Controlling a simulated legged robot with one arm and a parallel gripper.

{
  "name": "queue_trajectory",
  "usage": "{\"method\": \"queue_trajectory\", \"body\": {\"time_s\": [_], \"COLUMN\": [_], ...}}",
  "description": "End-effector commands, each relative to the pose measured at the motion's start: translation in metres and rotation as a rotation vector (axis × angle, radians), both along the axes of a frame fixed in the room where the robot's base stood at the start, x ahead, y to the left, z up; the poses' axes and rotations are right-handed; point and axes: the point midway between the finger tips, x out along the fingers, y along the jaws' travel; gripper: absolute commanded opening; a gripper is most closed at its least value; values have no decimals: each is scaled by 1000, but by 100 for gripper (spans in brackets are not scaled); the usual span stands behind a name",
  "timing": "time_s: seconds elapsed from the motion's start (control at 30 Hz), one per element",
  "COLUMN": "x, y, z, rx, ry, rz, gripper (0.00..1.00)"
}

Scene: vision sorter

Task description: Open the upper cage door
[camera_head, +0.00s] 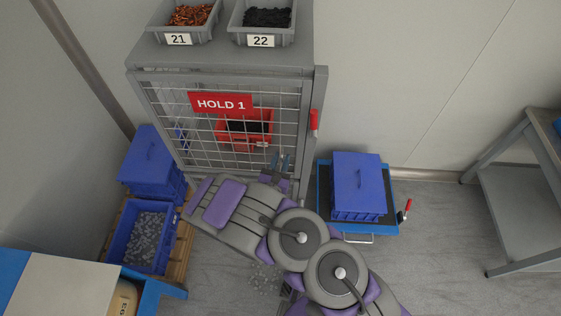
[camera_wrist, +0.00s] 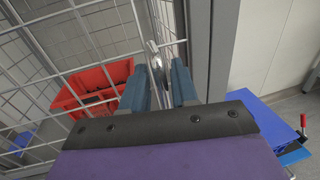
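The upper cage door (camera_head: 222,152) is a wire mesh panel with a red HOLD 1 sign (camera_head: 221,103). It appears shut, lying along the front of the cage. A silver door handle (camera_wrist: 154,58) stands near the door's right edge in the wrist view. My gripper (camera_head: 280,163) is at the lower right of the door; its two blue-grey fingers also show in the wrist view (camera_wrist: 158,84). The fingers are apart, one on each side of the handle, with visible gaps. The dark wrist edge hides the bases of the fingers.
A red bin (camera_head: 244,133) sits behind the mesh. A red lever (camera_head: 314,122) is on the cage's right post. Bins 21 (camera_head: 179,39) and 22 (camera_head: 261,40) stand on top. Blue crates are at left (camera_head: 150,165) and right (camera_head: 358,195). Open floor lies at the right.

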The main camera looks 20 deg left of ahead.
Motion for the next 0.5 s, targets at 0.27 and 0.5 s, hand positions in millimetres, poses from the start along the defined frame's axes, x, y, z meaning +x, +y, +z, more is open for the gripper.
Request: {"method": "queue_trajectory", "body": {"time_s": [0.27, 0.5], "x": [1, 1], "y": [0, 0], "z": [0, 0], "rx": [-2, -2], "ry": [1, 1], "rz": [0, 0], "gripper": [29, 7]}}
